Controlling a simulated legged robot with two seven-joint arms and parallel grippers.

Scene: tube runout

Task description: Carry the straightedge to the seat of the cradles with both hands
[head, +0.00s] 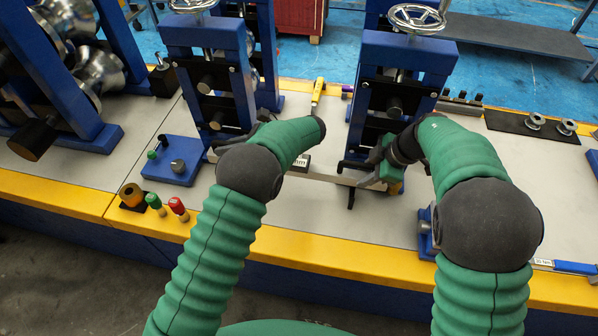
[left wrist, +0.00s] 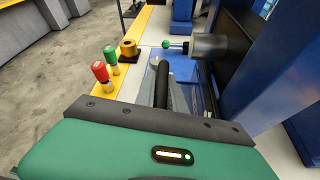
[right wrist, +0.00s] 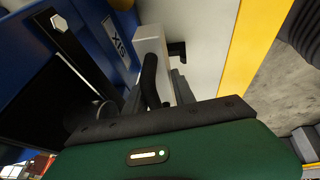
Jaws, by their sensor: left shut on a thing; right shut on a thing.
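The straightedge (head: 335,179) is a long pale grey bar running left to right in front of the blue roll stands. My right gripper (head: 372,168) is shut on it near its right end; the bar also shows in the right wrist view (right wrist: 150,45). My left gripper (left wrist: 162,88) is shut on the bar's left part, seen in the left wrist view, and is mostly hidden behind my arm in the head view. A black piece (head: 351,197) shows at the bar's front edge near the right gripper. I cannot clearly pick out the cradles or tell whether the bar touches them.
Blue roll stands (head: 405,60) rise close behind the bar. A blue block with knobs (head: 170,172) stands at left, near red (head: 178,209) and green (head: 155,204) bottles and a yellow-brown roll (head: 131,195). A yellow-handled tool (head: 318,92) lies behind.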

